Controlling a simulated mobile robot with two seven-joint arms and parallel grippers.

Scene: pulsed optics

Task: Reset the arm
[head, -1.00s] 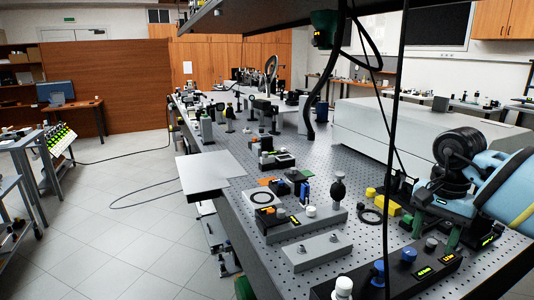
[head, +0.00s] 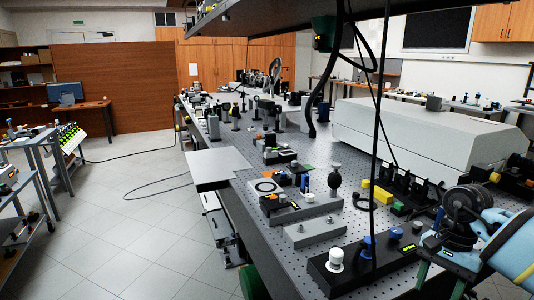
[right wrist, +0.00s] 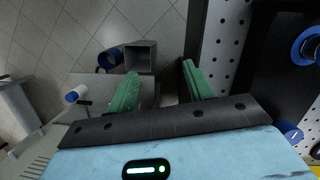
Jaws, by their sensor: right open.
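My right arm (head: 510,245) comes in at the lower right of the head view. Its gripper (head: 438,278) points down beside the near right part of the optical table (head: 312,165). In the right wrist view the gripper's two green fingers (right wrist: 160,88) stand apart with nothing between them. Past them are the tiled floor and a grey open box (right wrist: 140,57). My left arm and gripper are not in view.
A black control box (head: 350,268) with white and blue knobs lies close to the right gripper. A large white housing (head: 420,130) stands behind. Black cables (head: 377,190) hang from the overhead shelf (head: 300,12). Tiled floor (head: 130,235) is free to the left.

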